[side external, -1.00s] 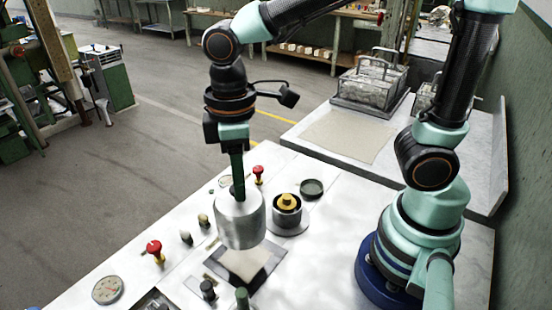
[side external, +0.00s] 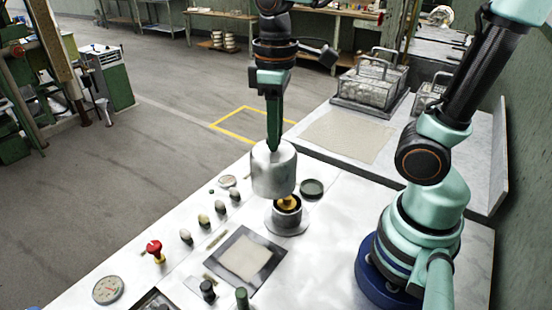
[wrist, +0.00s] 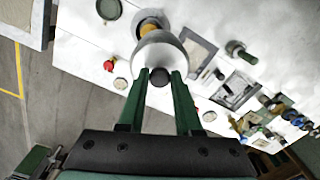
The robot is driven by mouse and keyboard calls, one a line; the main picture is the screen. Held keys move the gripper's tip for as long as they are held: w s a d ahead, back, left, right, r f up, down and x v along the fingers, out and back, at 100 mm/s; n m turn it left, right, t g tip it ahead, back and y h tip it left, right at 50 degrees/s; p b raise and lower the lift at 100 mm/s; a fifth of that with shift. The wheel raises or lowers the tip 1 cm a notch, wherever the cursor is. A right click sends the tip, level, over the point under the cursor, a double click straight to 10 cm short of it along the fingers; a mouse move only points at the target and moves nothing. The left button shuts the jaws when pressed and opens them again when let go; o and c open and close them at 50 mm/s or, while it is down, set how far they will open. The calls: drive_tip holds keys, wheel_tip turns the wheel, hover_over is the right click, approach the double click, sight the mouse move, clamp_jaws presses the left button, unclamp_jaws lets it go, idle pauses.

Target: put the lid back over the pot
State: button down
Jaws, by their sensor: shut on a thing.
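The lid (side external: 273,172) is a silver metal cylinder, held upright with its dark knob between my fingers. It also shows in the wrist view (wrist: 160,52). My gripper (side external: 274,147) is shut on the knob and points down; its two green fingers (wrist: 160,78) flank the knob in the wrist view. The pot (side external: 287,218) is a short grey cylinder with a brass-yellow top on a round flange. The lid hangs just above it and slightly left in the side view, hiding part of the yellow top. The pot's yellow top (wrist: 150,27) peeks out behind the lid in the wrist view.
A dark round dish (side external: 312,189) sits close right of the pot. A dark-framed square plate (side external: 245,262) lies in front. Several knobs and a red button (side external: 155,250) line the panel's left. A wire basket (side external: 370,82) stands at the back right.

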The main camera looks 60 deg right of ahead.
sight(288, 145)
drive_tip(key=d+f, duration=0.1)
drive_tip(key=s+d+f+m, duration=0.1)
drive_tip(key=d, duration=0.1)
drive_tip(key=shift+s+d+f+m, duration=0.15)
drive_tip(key=shift+d+f+m, duration=0.15)
drive_tip(key=shift+f, duration=4.25)
drive_tip(key=shift+f, duration=0.7)
idle(0.5)
drive_tip(key=shift+c, duration=0.2)
unclamp_jaws()
